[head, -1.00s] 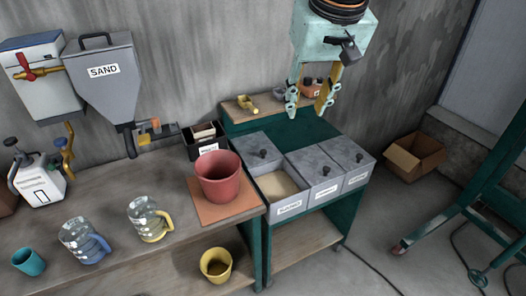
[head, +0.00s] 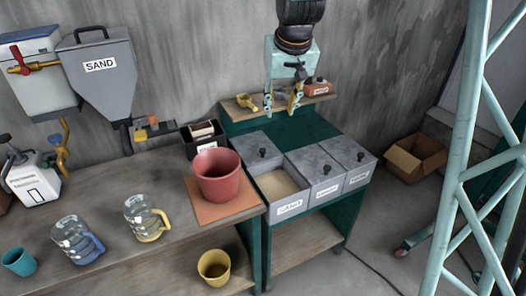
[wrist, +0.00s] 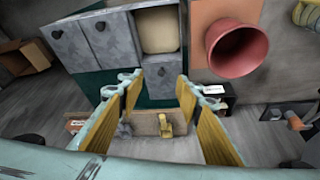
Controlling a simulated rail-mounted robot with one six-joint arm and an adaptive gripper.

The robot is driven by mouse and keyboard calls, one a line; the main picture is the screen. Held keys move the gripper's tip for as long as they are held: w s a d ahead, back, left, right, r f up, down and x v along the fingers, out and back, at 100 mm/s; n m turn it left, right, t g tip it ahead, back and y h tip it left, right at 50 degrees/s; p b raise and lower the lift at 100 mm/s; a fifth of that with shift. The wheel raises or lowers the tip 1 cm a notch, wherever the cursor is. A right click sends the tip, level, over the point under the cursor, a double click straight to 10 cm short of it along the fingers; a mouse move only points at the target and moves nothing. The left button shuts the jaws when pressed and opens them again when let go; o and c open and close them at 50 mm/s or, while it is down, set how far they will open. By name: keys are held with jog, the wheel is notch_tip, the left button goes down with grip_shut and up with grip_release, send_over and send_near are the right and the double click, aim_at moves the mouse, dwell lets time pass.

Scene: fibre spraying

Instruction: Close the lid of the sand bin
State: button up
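The sand bin (head: 290,208) is the left box of a row of grey bins and has a SAND label. It is open at the front, with pale sand (head: 281,185) showing. Its grey lid (head: 252,146) lies slid back behind the opening, with a black knob (head: 263,153) on it. In the wrist view, the sand bin (wrist: 158,53) is at the top and the lid (wrist: 175,70) lies just below it. My gripper (head: 280,112) is open and empty, above and behind the lid. In the wrist view my gripper (wrist: 158,82) has its fingers apart on either side of the lid.
Two closed bins, the middle one (head: 328,191) and right one (head: 358,178), adjoin the sand bin. A red bucket (head: 217,178) stands on the bench to the left. A shelf (head: 318,98) behind holds a yellow scoop (head: 246,101) and an orange-brown block (head: 318,87).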

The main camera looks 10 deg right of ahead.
jog(key=b, duration=0.3)
send_near(263, 150)
jog(key=v, duration=0.5)
jog(key=shift+r, duration=0.15)
jog(key=shift+b+x, duration=0.75)
jog(key=shift+x, duration=6.1)
jog(key=shift+c, duration=0.7)
grip_shut()
